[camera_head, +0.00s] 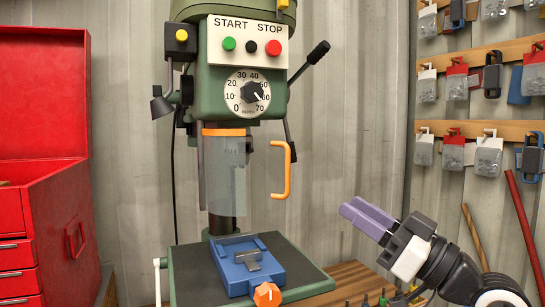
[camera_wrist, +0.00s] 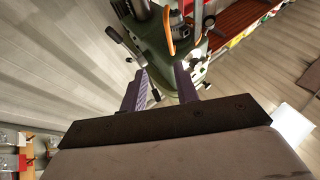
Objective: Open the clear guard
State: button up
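The clear guard (camera_head: 224,175) hangs on the green drill press, in front of its column and above the blue vise (camera_head: 248,265). It is see-through, with an orange strip (camera_head: 224,132) along its top. An orange handle (camera_head: 289,170) stands out at its right side; it also shows in the wrist view (camera_wrist: 169,32), beyond the fingers. My gripper (camera_head: 350,206) has purple fingers. It is right of and lower than the handle, apart from it, and points up and left. In the wrist view my gripper (camera_wrist: 161,72) has its fingers apart with nothing held between them.
The drill press head (camera_head: 244,60) has start and stop buttons, a dial and a black lever (camera_head: 310,62). A red tool chest (camera_head: 40,150) stands at left. Hanging goods (camera_head: 480,80) cover the right wall. Open space lies between my gripper and the handle.

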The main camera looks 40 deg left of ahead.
jog(key=s+a+r+p, duration=0.1)
jog(key=a+r+p, duration=0.1)
jog(key=a, duration=0.3)
jog(key=s+a+r+n+g+p, duration=0.1)
jog(key=s+a+r+p, duration=0.1)
jog(key=a, duration=0.4)
jog(key=shift+r+h+p, duration=0.3)
jog(key=shift+r+p, duration=0.45)
jog(key=shift+r, duration=0.1)
jog(key=shift+s, duration=0.1)
grip_shut()
jog(key=shift+g, duration=0.3)
